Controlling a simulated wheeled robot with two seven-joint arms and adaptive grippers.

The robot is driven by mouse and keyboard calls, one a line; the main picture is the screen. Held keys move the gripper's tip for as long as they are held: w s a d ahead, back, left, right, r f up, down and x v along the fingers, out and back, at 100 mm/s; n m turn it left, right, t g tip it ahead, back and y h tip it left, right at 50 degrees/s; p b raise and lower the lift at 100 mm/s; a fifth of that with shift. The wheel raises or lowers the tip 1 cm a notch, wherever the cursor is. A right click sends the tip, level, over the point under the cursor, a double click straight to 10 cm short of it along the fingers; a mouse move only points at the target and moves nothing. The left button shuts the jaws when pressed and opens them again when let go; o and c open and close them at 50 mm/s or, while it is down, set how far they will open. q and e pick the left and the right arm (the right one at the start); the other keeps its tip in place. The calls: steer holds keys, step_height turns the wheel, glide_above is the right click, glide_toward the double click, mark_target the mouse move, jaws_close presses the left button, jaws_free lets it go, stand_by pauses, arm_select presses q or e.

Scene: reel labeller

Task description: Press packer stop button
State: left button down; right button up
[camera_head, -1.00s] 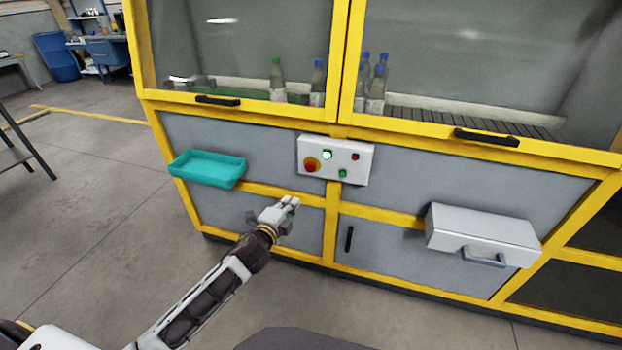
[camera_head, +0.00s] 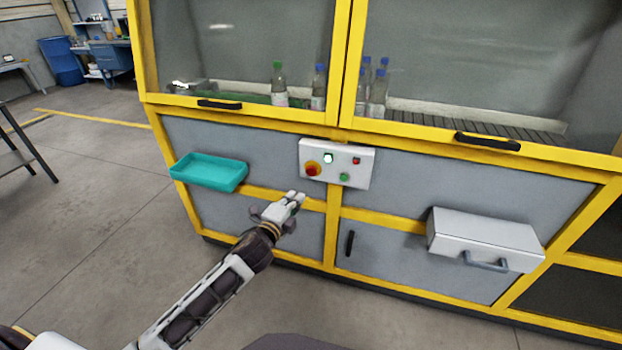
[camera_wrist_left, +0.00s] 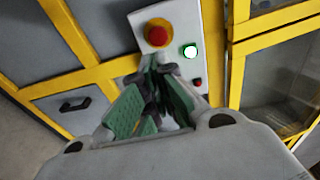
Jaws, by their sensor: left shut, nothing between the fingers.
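The control panel (camera_head: 328,177) is a light grey box on the front of the yellow-framed machine. It bears a large red button on a yellow base (camera_head: 312,169), a lit white-green button (camera_head: 328,158), a small red button (camera_head: 356,161) and a green button (camera_head: 344,177). My left gripper (camera_head: 297,196) is shut and empty, below and left of the panel. In the left wrist view the gripper's fingertips (camera_wrist_left: 160,66) appear just below the large red button (camera_wrist_left: 157,34); contact cannot be told. The small red button (camera_wrist_left: 197,82) shows to their right. My right gripper is out of view.
A teal tray (camera_head: 208,171) juts from the machine left of the panel. A grey box with a handle (camera_head: 484,238) juts out at the right. Bottles (camera_head: 279,84) stand behind the glass doors. The floor (camera_head: 90,220) at left is open.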

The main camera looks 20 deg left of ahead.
arm_select(q)
steer(key=shift+w, duration=1.5)
glide_toward(315, 173)
steer(key=shift+w, duration=1.3)
steer(key=shift+w+d+f+b, duration=0.15)
steer(key=shift+w+b, duration=0.1)
steer(key=shift+w, duration=0.55)
steer(key=shift+w+d+f+b, duration=0.15)
steer(key=shift+w+b, duration=0.1)
steer(key=shift+w, duration=0.95)
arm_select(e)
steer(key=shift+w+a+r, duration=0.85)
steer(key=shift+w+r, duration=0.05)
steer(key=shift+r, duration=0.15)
arm_select(q)
steer(key=shift+w, duration=0.1)
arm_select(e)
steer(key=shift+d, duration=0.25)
